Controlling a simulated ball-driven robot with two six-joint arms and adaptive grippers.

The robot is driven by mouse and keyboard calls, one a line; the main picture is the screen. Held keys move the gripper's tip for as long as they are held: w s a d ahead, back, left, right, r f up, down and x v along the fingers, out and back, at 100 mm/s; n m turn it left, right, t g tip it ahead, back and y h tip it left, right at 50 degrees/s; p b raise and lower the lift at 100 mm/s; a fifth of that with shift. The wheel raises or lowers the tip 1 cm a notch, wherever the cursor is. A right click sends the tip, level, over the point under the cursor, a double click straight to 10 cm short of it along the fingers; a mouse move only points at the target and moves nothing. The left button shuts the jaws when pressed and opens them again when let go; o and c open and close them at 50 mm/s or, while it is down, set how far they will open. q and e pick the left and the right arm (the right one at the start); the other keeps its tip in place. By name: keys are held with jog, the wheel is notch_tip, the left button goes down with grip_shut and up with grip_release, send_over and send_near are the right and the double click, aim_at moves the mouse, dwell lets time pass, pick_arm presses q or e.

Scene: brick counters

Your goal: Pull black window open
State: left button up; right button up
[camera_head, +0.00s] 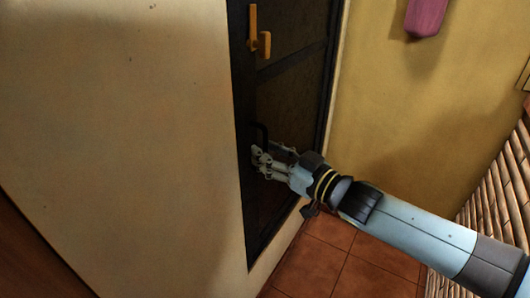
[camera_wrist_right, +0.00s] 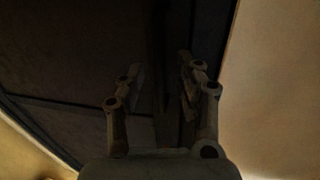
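The black window (camera_head: 290,95) stands in the wall in the head view, with a dark frame and dark panes. A small black handle (camera_head: 262,132) sticks out near its left edge. My right gripper (camera_head: 270,158) is at the lower end of this handle, close to the window. In the right wrist view my right gripper (camera_wrist_right: 158,85) has its fingers apart, with the dark window (camera_wrist_right: 70,60) behind them. A dark upright strip shows between the fingers, but it is too dark to tell whether it is the handle or whether they touch it. My left gripper is not in view.
An orange latch (camera_head: 259,35) is on the window's upper left frame. A pale wall (camera_head: 120,120) fills the left, and a yellow wall (camera_head: 430,110) with a purple object (camera_head: 426,15) is at the right. Bare red floor tiles (camera_head: 340,265) lie below.

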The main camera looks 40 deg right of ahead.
jog(key=shift+w+a, duration=0.1)
jog(key=shift+w, duration=0.45)
grip_shut()
